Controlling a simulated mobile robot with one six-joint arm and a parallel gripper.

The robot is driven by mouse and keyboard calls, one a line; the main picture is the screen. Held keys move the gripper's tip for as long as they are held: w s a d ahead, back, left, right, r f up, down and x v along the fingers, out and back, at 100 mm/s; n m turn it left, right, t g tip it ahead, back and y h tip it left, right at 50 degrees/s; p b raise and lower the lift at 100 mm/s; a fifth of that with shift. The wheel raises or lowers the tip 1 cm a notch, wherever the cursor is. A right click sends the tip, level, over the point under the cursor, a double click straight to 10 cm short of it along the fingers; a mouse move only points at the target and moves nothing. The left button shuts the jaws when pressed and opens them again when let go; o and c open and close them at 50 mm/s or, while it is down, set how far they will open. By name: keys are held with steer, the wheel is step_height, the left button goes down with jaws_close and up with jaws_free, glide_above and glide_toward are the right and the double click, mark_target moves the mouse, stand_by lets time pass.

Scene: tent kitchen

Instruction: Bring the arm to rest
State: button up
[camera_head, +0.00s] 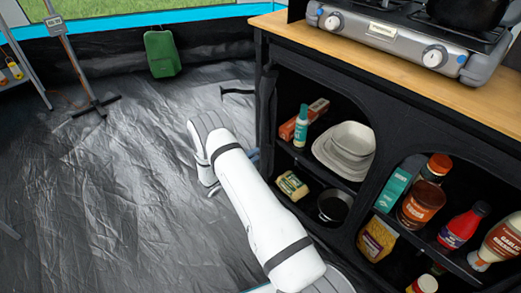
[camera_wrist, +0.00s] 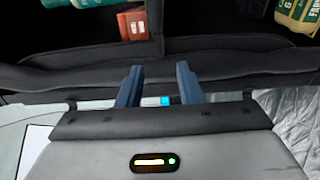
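My gripper (camera_wrist: 158,88) shows in the wrist view with its two blue fingers apart and nothing between them. Behind the fingers is the dark fabric edge of a shelf. In the head view my white arm reaches up from the bottom, bent at a joint left of the shelf unit (camera_head: 262,100). The gripper is mostly hidden behind the arm there; only a bit of blue shows beside the shelf unit's side.
The shelf unit holds white dishes (camera_head: 345,148), a black pan (camera_head: 334,205), bottles and jars (camera_head: 421,204). A gas stove (camera_head: 400,38) with a black pot stands on its wooden top. Open floor (camera_head: 110,190) lies to the left. A green bag (camera_head: 162,54) stands by the tent wall.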

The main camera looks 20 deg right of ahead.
steer(key=shift+v, duration=0.75)
